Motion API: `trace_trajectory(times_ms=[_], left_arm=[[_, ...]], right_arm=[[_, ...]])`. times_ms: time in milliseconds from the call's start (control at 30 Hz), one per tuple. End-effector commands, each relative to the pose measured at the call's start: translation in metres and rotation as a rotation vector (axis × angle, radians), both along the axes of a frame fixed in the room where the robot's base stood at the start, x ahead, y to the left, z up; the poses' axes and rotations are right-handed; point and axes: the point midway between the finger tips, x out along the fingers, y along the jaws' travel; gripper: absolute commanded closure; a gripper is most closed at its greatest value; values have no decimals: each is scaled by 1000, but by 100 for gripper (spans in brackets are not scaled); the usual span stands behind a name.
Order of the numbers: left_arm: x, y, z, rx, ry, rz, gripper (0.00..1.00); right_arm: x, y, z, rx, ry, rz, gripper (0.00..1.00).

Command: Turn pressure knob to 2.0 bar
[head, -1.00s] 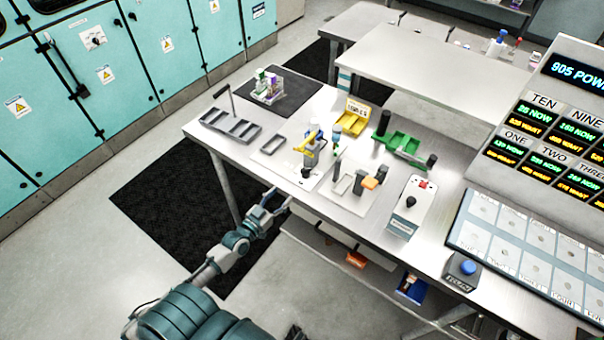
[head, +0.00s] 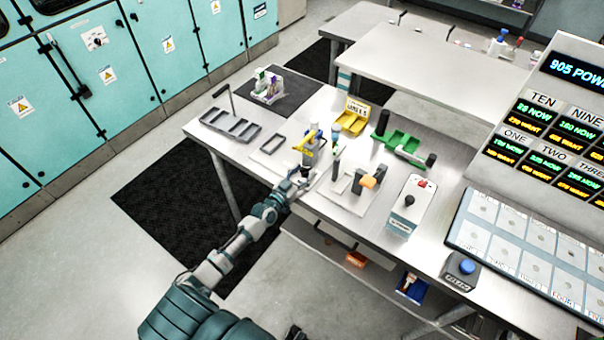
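A small grey-blue device with a yellow lever (head: 305,143) stands on a white plate on the table. In the earlier frame a small black knob shows low on its front; my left gripper (head: 303,178) now reaches that spot and mostly hides it. I cannot tell whether the fingers touch the knob or are open or shut. No scale or pressure reading is legible. Another black knob (head: 409,200) sits on a white box (head: 405,222) with a red switch, to the right and apart from the gripper. My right gripper is not in view.
Just right of my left gripper stands a fixture with an orange block (head: 367,182). A blue button box (head: 462,270) and a display panel stand right. The table's front edge runs under my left arm.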

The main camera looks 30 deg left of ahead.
Motion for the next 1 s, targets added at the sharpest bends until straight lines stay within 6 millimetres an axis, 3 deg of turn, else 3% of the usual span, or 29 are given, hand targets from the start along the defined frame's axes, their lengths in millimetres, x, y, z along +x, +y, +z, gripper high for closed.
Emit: trace_trajectory(times_ms=[33,200,467,1000], left_arm=[[0,-1,-1,-2,1,-1,60],[0,1,-1,-3,0,-2,100],[0,2,0,-5,-1,-1,100],[-1,4,1,-4,-4,2,100]], right_arm=[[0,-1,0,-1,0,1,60],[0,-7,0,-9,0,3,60],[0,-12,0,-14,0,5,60],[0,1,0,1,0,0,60]])
